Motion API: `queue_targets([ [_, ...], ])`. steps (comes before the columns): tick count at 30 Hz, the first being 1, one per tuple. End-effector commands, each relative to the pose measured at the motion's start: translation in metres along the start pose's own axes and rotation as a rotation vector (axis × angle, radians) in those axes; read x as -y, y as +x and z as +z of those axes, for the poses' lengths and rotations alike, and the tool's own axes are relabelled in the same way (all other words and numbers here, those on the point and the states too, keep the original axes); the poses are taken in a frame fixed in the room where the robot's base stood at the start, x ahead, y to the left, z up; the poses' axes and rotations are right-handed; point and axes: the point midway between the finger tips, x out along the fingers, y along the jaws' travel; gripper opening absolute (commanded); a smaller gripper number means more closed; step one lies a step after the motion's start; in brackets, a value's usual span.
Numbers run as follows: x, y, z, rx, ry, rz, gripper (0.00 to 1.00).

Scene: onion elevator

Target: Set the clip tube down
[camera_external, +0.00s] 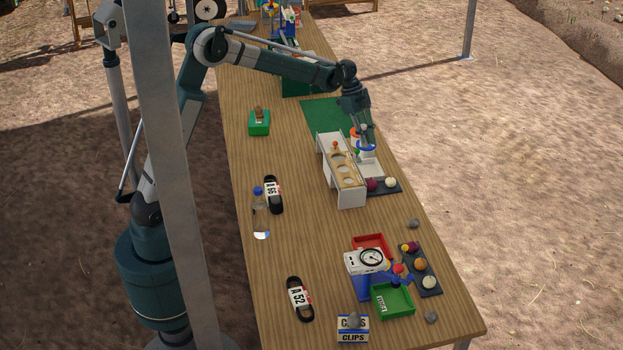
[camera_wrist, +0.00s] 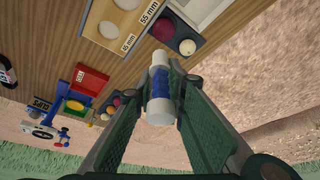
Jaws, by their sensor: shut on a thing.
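The clip tube (camera_wrist: 158,110) is a white cylinder with a blue band. In the wrist view it is between the two fingers of my gripper (camera_wrist: 163,80), which is shut on it. In the external view the white and blue tube (camera_external: 367,153) shows below my gripper (camera_external: 366,142), beside the far right side of the sizing stand. An orange and white item (camera_external: 355,134) is close behind it. I cannot tell whether the tube's lower end touches anything.
The white sizing stand with a holed wooden top (camera_external: 347,170) is just left of the tube. A dark tray with a purple and a white onion (camera_external: 391,183) lies in front. A green mat (camera_external: 318,114) lies behind. The scale (camera_external: 365,261) and red and green trays (camera_external: 393,300) are nearer.

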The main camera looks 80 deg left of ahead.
Motion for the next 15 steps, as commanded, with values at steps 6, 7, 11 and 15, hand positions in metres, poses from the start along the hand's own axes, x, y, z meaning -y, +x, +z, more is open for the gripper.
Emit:
queue_targets([
  [6, 0.041, -0.027, 0.064, 0.001, -0.086, -0.038, 0.04],
  [7, 0.046, -0.03, 0.073, 0.001, -0.097, -0.042, 0.04],
  [11, 0.066, -0.046, 0.112, 0.001, -0.147, -0.064, 0.04],
  [15, 0.086, -0.064, 0.155, 0.001, -0.2, -0.087, 0.04],
])
